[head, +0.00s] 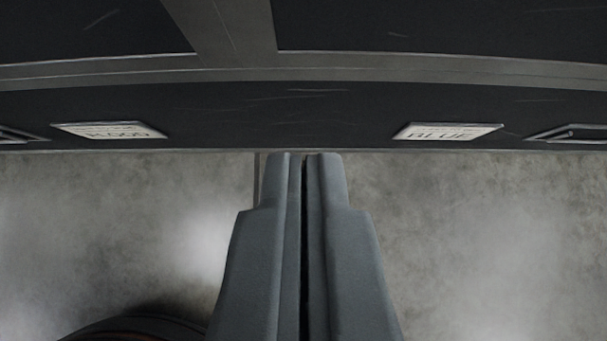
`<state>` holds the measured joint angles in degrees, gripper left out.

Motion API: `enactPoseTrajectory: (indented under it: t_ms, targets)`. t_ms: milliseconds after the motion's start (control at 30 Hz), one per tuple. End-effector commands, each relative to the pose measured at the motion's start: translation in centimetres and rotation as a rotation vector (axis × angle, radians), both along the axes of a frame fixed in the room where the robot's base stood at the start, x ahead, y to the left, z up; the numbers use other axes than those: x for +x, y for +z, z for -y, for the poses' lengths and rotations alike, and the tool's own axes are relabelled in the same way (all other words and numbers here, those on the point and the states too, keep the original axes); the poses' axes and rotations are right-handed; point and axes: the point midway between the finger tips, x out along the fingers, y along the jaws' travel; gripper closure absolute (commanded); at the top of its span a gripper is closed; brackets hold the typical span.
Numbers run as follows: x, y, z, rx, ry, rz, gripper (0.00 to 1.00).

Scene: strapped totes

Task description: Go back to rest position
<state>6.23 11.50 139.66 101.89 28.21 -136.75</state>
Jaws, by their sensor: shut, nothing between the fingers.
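My gripper (304,160) is in the lower middle of the head view, its two grey fingers side by side and shut with nothing between them. Its fingertips show just below the lower edge of a dark tote or case front (270,115). I cannot tell how far apart they are in depth. No strap shows clearly in this view.
The dark front spans the whole width, with a grey frame (230,30) above. It bears a left label (108,130) and a right label (446,131) reading BLUE. A dark rounded thing (140,328) shows at the bottom left.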

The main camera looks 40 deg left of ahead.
Motion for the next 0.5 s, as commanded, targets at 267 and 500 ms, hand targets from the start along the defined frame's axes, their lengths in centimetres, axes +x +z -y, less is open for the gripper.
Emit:
enactPoseTrajectory:
  t_ms: [267,500]
  targets:
    - [-0.4,2.1,-0.1,0.0,-0.007,0.005,1.0]
    - [-1.8,8.4,-0.2,-0.01,-0.052,0.016,1.0]
